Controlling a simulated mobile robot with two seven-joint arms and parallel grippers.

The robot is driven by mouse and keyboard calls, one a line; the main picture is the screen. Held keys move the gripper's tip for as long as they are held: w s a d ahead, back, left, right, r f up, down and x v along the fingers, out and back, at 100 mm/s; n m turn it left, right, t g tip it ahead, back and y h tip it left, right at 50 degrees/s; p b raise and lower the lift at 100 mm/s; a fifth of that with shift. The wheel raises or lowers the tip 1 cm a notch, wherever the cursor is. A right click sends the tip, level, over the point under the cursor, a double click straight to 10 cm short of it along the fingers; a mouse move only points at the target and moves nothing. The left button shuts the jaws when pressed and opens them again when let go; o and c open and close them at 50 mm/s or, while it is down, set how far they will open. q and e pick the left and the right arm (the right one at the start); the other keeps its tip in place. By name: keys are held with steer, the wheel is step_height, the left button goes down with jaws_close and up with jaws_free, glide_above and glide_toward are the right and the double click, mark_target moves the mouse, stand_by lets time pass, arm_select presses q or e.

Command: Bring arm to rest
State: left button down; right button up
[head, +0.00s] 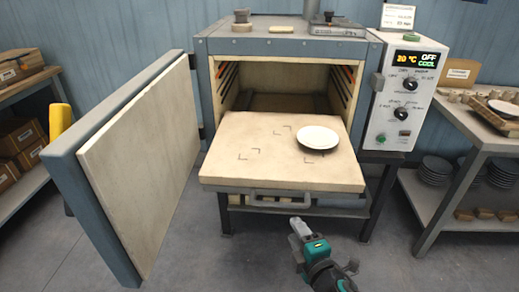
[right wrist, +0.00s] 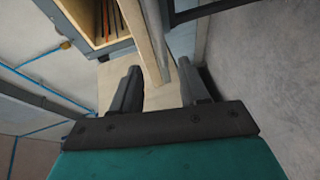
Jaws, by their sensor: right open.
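My right gripper (head: 299,229) is in the lower middle of the head view, in front of and below the pulled-out shelf. Its two fingers stand apart and empty in the right wrist view (right wrist: 163,95). The dryer (head: 295,45) stands in the middle with its door (head: 135,160) swung open to the left. Its pale shelf (head: 225,160) is slid out, with a handle along the front. A white plate (head: 319,137) lies on the right part of the shelf, inside or near corner marks. My left gripper is not in view.
A control panel (head: 403,100) on the dryer's right reads 20 °C, OFF and COOL. A table (head: 460,190) at right holds dishes, with stacked dark plates (head: 435,169) below. Shelving with boxes (head: 20,135) stands at left. The floor in front of the dryer is clear.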

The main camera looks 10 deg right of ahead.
steer(key=s+f+m+g, duration=0.2)
steer(key=s+f+m, duration=0.1)
steer(key=s+m, duration=0.5)
steer(key=s+f+m+g, duration=0.2)
steer(key=s+f+m, duration=0.1)
steer(key=s+m, duration=0.5)
steer(key=shift+s+d+f+g, duration=0.2)
steer(key=shift+s+g, duration=0.2)
steer(key=shift+s, duration=0.15)
stand_by(0.4)
